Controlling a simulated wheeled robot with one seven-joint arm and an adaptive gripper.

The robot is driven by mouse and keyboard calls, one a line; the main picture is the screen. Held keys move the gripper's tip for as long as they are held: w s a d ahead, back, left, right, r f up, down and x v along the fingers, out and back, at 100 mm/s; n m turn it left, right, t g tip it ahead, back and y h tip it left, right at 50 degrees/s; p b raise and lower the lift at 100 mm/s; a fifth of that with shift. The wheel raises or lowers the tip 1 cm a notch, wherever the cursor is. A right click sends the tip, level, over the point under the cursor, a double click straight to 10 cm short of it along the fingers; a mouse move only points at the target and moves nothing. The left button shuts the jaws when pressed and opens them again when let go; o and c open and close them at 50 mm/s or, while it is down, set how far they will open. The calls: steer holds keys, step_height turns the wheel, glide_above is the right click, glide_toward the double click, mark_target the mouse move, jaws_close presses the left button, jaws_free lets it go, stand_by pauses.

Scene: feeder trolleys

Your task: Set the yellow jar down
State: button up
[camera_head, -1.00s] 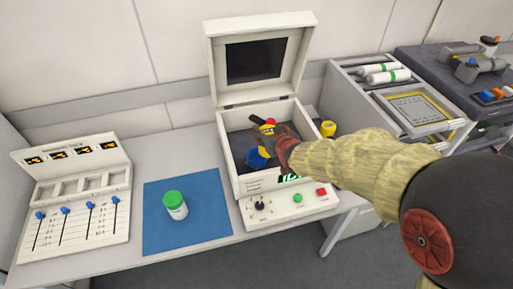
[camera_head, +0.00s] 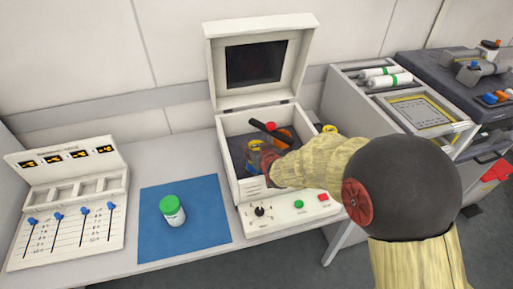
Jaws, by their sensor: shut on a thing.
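The yellow-topped jar (camera_head: 254,146) shows at the left side of the inside of the open white box, at my gripper's fingers. My gripper (camera_head: 265,158) reaches into the box from the right and is shut on this jar. My glove-like wrist and sleeve hide part of the jar and the box's right front corner. I cannot tell whether the jar's base touches the box floor. A second yellow-topped item (camera_head: 329,130) stands just outside the box on the right, partly hidden by my arm.
The white box (camera_head: 232,187) has its lid raised, with buttons and a knob in front. A dark bar and orange and red parts show inside it. A green-lidded jar (camera_head: 172,210) stands on a blue mat (camera_head: 200,240). A slider panel (camera_head: 70,215) is at left. A trolley (camera_head: 400,115) stands at right.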

steer(key=o, duration=1.2)
steer(key=shift+f, duration=0.2)
steer(key=o, duration=0.5)
steer(key=shift+r, duration=0.2)
